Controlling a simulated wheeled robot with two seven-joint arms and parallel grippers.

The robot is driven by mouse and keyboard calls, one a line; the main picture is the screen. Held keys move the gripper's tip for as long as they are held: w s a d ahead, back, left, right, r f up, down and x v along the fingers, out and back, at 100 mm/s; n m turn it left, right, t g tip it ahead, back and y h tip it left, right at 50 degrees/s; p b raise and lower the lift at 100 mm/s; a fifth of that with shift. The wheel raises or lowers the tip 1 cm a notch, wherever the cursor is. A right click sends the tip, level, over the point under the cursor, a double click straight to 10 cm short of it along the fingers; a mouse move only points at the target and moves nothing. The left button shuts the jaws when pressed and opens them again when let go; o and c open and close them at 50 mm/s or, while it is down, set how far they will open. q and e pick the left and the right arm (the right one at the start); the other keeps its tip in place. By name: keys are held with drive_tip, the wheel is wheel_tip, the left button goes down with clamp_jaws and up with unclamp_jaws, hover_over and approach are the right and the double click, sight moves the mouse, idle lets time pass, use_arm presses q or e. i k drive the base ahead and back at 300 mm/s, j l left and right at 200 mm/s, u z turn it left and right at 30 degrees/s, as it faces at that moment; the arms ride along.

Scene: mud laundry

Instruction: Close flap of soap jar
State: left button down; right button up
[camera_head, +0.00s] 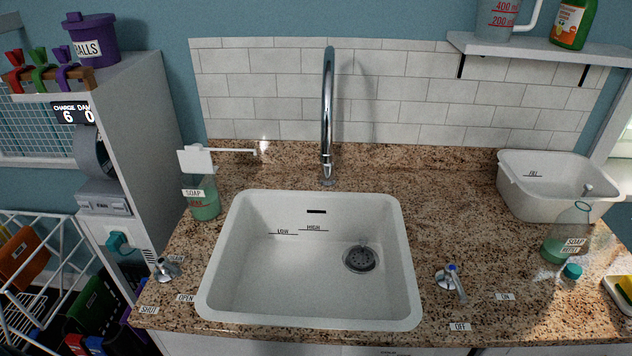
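The soap jar (204,208) stands on the counter at the left, beside the sink's back left corner. It is clear, holds green liquid and bears a SOAP label. A white square flap (195,160) stands raised at the jar's top, and a thin white rod (232,150) extends right from near it. The exact hinge is too small to tell. Neither my left nor my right gripper is in view.
A white sink (310,309) with a tall chrome tap (328,110) fills the middle. A lever (166,269) is at front left, another (451,281) right of the sink. A white tub (520,189) and a soap refill bottle (555,250) stand right. A grey cabinet (150,130) borders the left.

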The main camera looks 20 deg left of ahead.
sight(192, 159)
drive_tip(key=i+l, duration=0.1)
drive_tip(key=i, duration=0.3)
drive_tip(key=u, duration=1.65)
